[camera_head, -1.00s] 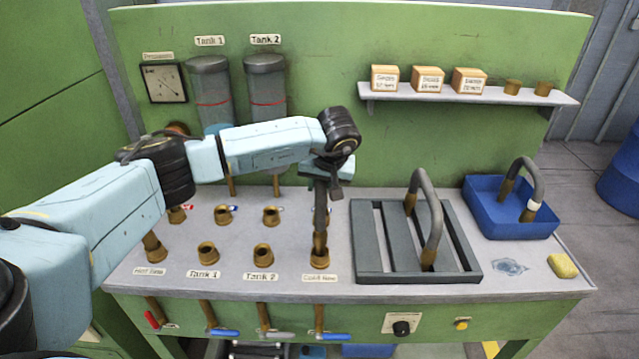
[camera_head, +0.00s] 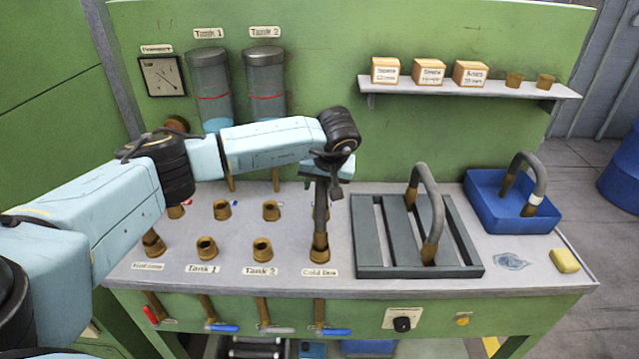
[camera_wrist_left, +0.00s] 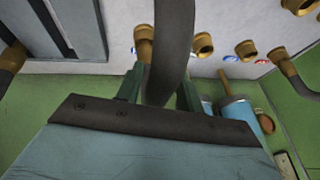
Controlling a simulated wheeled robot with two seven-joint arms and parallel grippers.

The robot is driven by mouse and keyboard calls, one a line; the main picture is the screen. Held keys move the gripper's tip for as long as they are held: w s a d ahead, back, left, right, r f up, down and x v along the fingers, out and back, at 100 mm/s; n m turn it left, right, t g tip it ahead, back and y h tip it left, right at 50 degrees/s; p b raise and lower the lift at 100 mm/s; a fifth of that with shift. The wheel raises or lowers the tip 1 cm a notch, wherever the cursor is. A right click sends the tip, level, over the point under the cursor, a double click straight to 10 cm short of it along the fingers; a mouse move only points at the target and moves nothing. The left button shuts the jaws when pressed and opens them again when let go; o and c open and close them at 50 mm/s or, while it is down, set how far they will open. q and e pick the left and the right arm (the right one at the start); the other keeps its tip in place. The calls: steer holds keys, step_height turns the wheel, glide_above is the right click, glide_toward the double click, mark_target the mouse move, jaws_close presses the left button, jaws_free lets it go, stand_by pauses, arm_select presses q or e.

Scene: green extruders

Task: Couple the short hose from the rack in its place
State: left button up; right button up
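My left gripper (camera_head: 322,168) is shut on a dark grey hose (camera_head: 320,205), above the "Cold line" place at the right end of the brass sockets. The hose is seen edge-on in the head view, and its near brass end (camera_head: 319,254) is at the front socket there. I cannot tell whether it is seated. The far end is hidden in the head view. In the left wrist view the hose (camera_wrist_left: 168,50) runs between the fingers, with a brass piece (camera_wrist_left: 144,42) beside it. Another arched hose (camera_head: 432,205) stands on the grey slatted rack (camera_head: 372,235). My right gripper is not in view.
Several brass sockets (camera_head: 262,249) stand left of the held hose. A blue tray (camera_head: 490,215) at right holds a hose with a white band (camera_head: 537,200). A yellow sponge (camera_head: 565,261) and a wet patch (camera_head: 511,262) lie in front. Two tanks (camera_head: 266,90) stand behind my arm.

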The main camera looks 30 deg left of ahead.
arm_select(q)
steer(key=shift+o, duration=1)
